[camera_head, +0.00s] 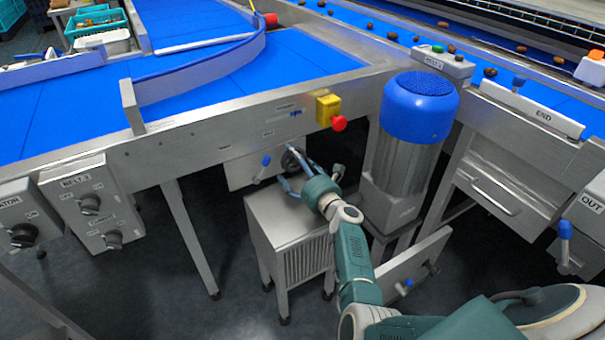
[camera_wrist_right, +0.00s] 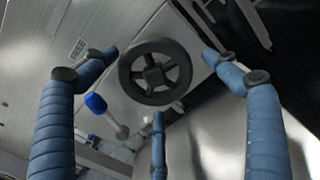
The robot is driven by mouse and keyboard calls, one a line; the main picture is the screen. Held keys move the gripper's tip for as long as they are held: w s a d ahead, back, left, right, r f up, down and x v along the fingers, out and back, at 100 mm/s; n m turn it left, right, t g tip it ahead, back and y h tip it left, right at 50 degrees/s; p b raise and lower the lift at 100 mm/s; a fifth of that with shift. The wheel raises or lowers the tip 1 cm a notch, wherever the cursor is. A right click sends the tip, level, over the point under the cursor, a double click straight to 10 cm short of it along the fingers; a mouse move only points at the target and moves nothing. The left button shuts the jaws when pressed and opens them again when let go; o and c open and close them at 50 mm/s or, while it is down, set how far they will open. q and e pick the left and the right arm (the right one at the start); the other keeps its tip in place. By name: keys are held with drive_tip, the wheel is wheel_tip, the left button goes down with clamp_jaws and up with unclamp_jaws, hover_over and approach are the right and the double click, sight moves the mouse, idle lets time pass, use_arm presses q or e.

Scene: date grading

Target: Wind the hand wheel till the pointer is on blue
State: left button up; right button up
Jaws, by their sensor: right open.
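The dark hand wheel (camera_wrist_right: 154,74) has a round rim and spokes and sits on the front of a steel panel. In the head view the wheel (camera_head: 291,160) is small and partly covered by my right gripper (camera_head: 299,174). In the right wrist view my right gripper (camera_wrist_right: 160,78) is open, its blue padded fingers spread around the wheel's outline. Gaps show between the fingertips and the rim, and I see no clear contact. A small blue mark (camera_head: 296,113) is on the frame above; I cannot make out a pointer. My left gripper is out of view.
A blue-knobbed lever (camera_head: 265,162) stands just left of the wheel, also in the wrist view (camera_wrist_right: 96,103). A red stop button (camera_head: 339,123) on a yellow box is above right. A blue-topped motor (camera_head: 420,105) and a grey cabinet (camera_head: 285,222) crowd my arm.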

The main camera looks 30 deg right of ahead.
drive_tip(key=s, duration=1.1)
drive_tip(key=shift+s+d+f, duration=0.1)
drive_tip(key=shift+s+d, duration=0.05)
drive_tip(key=shift+s, duration=0.05)
